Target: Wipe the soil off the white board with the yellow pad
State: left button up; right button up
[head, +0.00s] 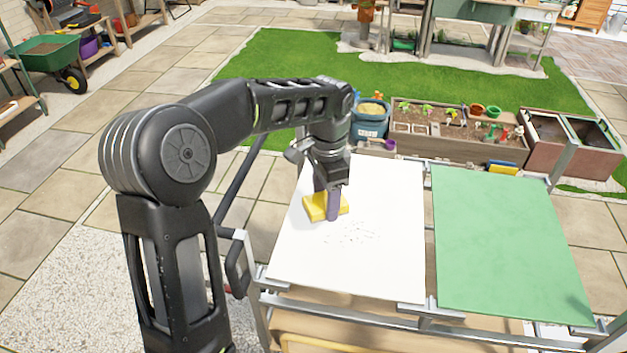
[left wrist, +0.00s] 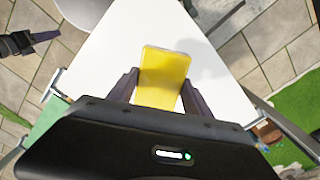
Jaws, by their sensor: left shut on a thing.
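The white board (head: 384,250) lies on a metal frame in the middle of the head view. Dark soil specks (head: 352,234) are scattered near its middle, just to the right of and below the pad. My left gripper (head: 327,205) is over the board's left part, its fingers shut on the yellow pad (head: 313,208). In the left wrist view the yellow pad (left wrist: 163,78) sits between both fingers, with the white board (left wrist: 125,40) behind it. I cannot tell whether the pad touches the board. No soil is clear in the left wrist view. My right gripper is not in the head view.
A green board (head: 508,245) lies on the same frame to the right, beyond a narrow gap. Behind the frame stand a blue bucket (head: 369,122) and a wooden planter box (head: 455,148) with seedlings and small pots. A metal post (head: 562,165) rises at the right back.

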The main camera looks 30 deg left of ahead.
pick_arm(q)
jog(key=shift+s+a+f+n, duration=0.1)
jog(key=shift+f+n, duration=0.1)
jog(key=shift+n, duration=0.2)
jog(key=shift+w+n, duration=0.2)
jog(key=shift+n, duration=0.2)
jog(key=shift+f, duration=0.15)
